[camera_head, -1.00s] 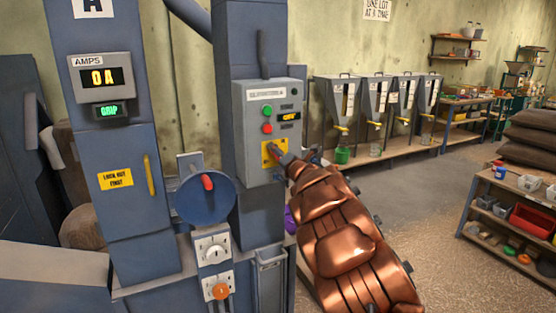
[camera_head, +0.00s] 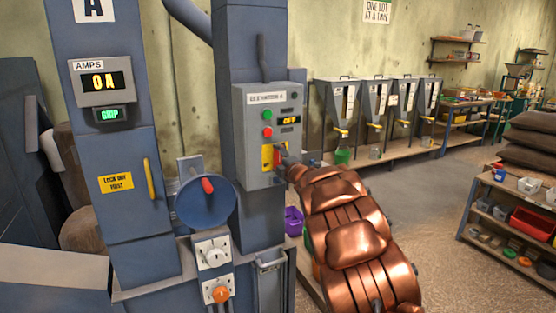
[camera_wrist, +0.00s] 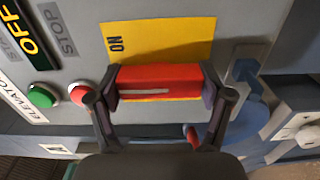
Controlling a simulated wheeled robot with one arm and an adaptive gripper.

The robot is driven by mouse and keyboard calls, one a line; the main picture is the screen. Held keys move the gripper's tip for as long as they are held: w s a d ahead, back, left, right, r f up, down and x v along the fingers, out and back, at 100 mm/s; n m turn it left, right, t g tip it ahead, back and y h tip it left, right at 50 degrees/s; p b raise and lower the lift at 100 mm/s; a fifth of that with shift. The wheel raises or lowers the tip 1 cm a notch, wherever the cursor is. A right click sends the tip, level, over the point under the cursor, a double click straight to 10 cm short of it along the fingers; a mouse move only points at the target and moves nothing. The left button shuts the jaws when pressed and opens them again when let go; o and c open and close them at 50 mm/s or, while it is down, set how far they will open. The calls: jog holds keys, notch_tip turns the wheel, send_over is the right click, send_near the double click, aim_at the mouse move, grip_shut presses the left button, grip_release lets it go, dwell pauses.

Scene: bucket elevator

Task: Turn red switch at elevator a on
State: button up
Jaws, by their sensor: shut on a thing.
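In the head view my copper arm reaches the box from the lower right, and the red switch (camera_head: 277,157) shows beside the fingertips. The small display (camera_wrist: 28,32) reads OFF.
On the box are a green button (camera_head: 267,115) and a red button (camera_head: 267,132). A blue disc with a red handle (camera_head: 207,186) stands out at lower left. Hoppers (camera_head: 375,100) line the back wall. Open floor lies to the right.

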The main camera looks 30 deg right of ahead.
jog(key=shift+r, duration=0.1)
dwell(0.3)
jog(key=o, duration=1.1)
jog(key=shift+s, duration=6)
